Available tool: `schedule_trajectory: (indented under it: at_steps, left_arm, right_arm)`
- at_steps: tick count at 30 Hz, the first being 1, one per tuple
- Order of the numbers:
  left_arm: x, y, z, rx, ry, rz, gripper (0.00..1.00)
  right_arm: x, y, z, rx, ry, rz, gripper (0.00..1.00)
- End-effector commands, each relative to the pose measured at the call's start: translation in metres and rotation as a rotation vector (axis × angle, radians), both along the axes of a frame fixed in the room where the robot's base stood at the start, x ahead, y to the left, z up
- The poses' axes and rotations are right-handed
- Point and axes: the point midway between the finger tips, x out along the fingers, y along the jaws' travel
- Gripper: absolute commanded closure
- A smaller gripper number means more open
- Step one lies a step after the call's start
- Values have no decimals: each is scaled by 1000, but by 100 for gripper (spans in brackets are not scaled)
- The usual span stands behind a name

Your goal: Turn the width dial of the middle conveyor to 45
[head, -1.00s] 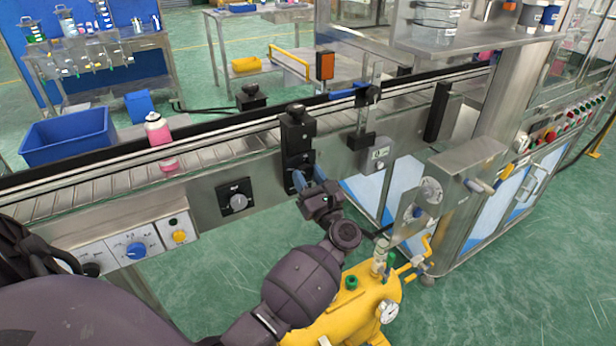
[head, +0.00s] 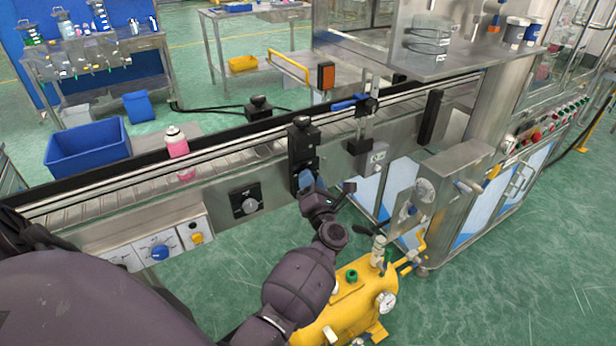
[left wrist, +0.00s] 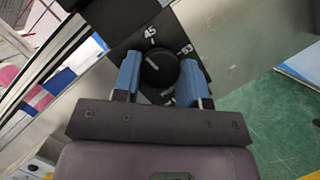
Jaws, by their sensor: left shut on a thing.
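The width dial of the middle conveyor is a round black knob (left wrist: 157,70) on a black plate, with white marks reading 45 at the top and what looks like 53 to the right. A pale pointer line on the knob points up and left, to the left of the 45 mark. My left gripper (left wrist: 162,78) has its blue fingers on either side of the knob, shut on it. In the head view the left gripper (head: 308,182) is at the lower end of a black housing (head: 303,150) on the conveyor front, hiding the dial. My right gripper is not in view.
The conveyor (head: 125,192) carries a pink bottle (head: 178,146). Another dial (head: 245,203) is on its front to the left. A small grey display box (head: 377,157) is to the right. A yellow tank (head: 345,305) stands below my arm. A blue bin (head: 88,150) is behind.

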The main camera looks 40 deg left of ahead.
Motion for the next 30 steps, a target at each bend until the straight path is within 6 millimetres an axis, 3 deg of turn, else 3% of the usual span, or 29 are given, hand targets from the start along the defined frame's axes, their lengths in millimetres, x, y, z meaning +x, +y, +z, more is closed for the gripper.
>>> schedule_trajectory:
  at_steps: [1, 9, 18, 30]
  left_arm:
    - [0, 0, 8, 13, 35, 0, 84]
    - [-1, 0, 7, 97, 240, -1, 84]
    - [-1, 0, 4, 156, 381, 0, 84]
    - [-1, 0, 1, 178, 433, -1, 84]
  right_arm:
    - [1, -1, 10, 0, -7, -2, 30]
    - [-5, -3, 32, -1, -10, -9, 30]
    - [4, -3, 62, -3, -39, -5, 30]
    - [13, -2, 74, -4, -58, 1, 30]
